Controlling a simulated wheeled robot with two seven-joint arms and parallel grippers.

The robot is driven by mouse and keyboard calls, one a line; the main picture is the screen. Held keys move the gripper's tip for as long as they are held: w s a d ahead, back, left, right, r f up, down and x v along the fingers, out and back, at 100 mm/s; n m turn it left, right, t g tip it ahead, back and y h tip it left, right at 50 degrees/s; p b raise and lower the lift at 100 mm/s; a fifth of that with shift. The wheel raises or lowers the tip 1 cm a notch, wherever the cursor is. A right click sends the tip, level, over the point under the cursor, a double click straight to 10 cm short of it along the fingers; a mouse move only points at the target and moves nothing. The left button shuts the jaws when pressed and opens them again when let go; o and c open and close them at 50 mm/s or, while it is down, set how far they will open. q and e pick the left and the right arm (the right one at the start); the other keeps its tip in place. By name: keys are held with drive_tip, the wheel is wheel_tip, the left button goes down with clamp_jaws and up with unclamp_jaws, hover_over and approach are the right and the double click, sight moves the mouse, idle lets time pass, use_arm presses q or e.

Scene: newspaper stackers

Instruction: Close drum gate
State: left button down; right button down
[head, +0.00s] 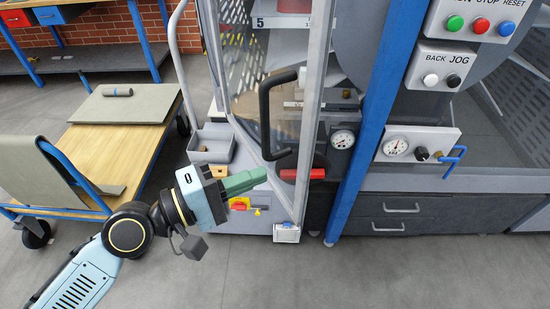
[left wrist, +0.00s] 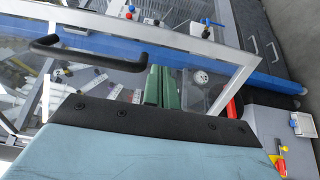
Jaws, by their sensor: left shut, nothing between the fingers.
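The drum gate is a clear panel in a grey frame (head: 310,100) with a black bar handle (head: 263,118). It appears swung outward, with machine parts showing between its right edge and the blue post (head: 365,125). My left gripper (head: 264,176) has green fingers, shut and empty, in front of the gate's lower part, left of a red grip (head: 303,173). In the left wrist view, the fingers (left wrist: 158,72) lie against the view of the gate frame (left wrist: 232,90), right of the handle (left wrist: 90,55). Contact cannot be told. My right gripper is out of view.
A wooden-topped cart (head: 115,150) with a roller stands at the left. A grey bin (head: 212,143) sits beside the gate. Button panels (head: 440,68) and a gauge panel (head: 415,145) are at the right, above grey drawers (head: 425,212). The floor in front is clear.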

sight(292, 163)
use_arm(q)
drive_tip(key=shift+p+x, duration=0.35)
drive_tip(key=shift+x, duration=2)
